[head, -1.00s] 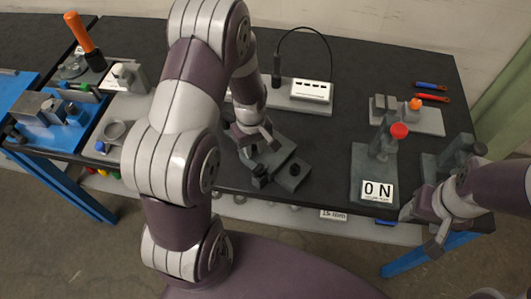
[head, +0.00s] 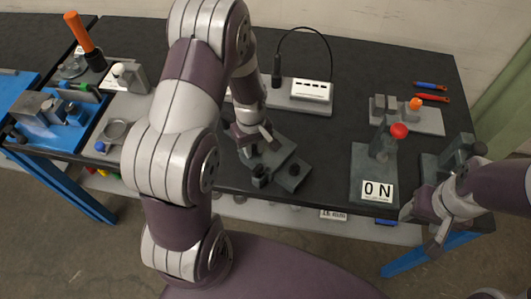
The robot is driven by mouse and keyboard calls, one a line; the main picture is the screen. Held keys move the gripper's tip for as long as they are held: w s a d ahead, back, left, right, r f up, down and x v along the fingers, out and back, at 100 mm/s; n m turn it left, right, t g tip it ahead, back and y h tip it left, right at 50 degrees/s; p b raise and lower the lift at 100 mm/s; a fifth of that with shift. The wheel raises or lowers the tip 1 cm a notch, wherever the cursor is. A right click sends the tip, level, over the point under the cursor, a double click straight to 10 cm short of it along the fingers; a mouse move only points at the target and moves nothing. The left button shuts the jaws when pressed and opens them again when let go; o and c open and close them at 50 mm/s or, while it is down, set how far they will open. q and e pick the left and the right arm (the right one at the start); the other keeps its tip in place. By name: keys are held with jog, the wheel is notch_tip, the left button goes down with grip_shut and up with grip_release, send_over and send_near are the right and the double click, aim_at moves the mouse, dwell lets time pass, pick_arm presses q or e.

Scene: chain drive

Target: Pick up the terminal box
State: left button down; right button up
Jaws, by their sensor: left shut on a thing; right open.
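My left gripper (head: 264,146) is shut low over the middle of the dark table, at a dark grey fixture (head: 291,174) with black knobs. The thing between its fingers is dark grey and mostly hidden by the gripper, so I cannot tell its full shape. A white box with black slots (head: 311,91) stands behind, on a grey plate, with a black cable arching over it. I cannot tell for certain which of these is the terminal box. My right gripper (head: 436,240) is open and empty at the table's front right edge.
The dark tabletop (head: 335,135) is clear between.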

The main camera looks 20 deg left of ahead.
pick_arm(q)
jog(key=shift+w+r, duration=0.1)
jog(key=shift+r, duration=0.05)
dwell(0.5)
jog(key=shift+r, duration=0.55)
notch_tip(320, 180, up, 3)
jog(key=shift+f+b, duration=0.1)
jog(key=shift+b, duration=0.3)
jog(key=s+d+r+b, duration=0.1)
jog(key=s+d+r, duration=0.5)
jog(key=s, duration=0.3)
jog(key=shift+s+d+r, duration=0.3)
jog(key=shift+d+r, duration=0.1)
